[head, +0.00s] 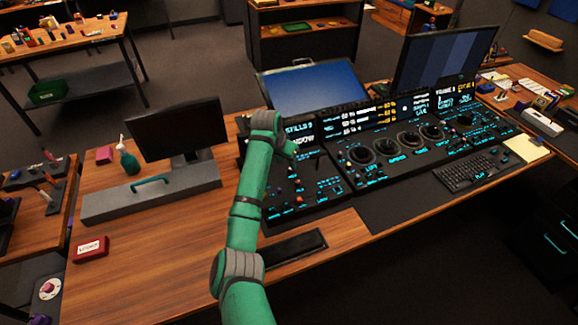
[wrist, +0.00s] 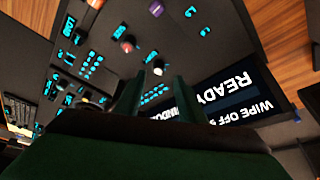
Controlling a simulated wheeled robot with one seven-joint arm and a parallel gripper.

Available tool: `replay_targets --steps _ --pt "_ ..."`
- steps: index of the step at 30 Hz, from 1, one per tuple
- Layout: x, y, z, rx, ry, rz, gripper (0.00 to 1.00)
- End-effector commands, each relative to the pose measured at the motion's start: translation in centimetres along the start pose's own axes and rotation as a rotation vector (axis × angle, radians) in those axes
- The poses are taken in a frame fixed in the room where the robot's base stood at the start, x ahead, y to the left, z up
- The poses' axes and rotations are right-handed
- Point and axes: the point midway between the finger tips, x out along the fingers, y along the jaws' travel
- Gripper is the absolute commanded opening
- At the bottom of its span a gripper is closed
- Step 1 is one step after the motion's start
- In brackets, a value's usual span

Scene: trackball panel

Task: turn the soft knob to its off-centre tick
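The control panel (head: 345,185) has several small knobs, and I cannot read which one is labelled soft. My gripper (head: 292,152) is above the panel's left section, partly hidden by my own green arm in the head view. In the wrist view the two dark fingers of my gripper (wrist: 156,92) stand apart, with panel surface showing between them. A pale knob (wrist: 158,67) is just beyond the fingertips, apparently untouched.
Large trackballs (head: 386,148) sit right of my arm. A tilted blue screen (head: 312,88) and a dark monitor (head: 445,58) stand behind the panel. A keyboard (head: 466,174) lies at the front right. Another monitor (head: 175,127) stands left. The wooden desk (head: 150,240) is mostly clear at front left.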

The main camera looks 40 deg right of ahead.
Motion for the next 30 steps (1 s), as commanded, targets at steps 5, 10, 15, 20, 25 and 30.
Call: replay_targets --steps 5,10,15,20,25,30 --pt "2.9 0.2 -0.1 0.002 -0.002 0.002 0.36" --pt "4.6 0.7 -0.5 0.009 -0.001 0.005 0.36" --pt "5.2 0.8 -0.6 0.01 0.001 0.004 0.36" --pt "5.1 0.4 -0.3 0.006 0.001 0.002 0.36" --pt "5.0 0.2 -0.2 0.004 0.001 0.001 0.1" --pt "5.0 0.3 -0.2 0.003 0.0 0.002 0.0"
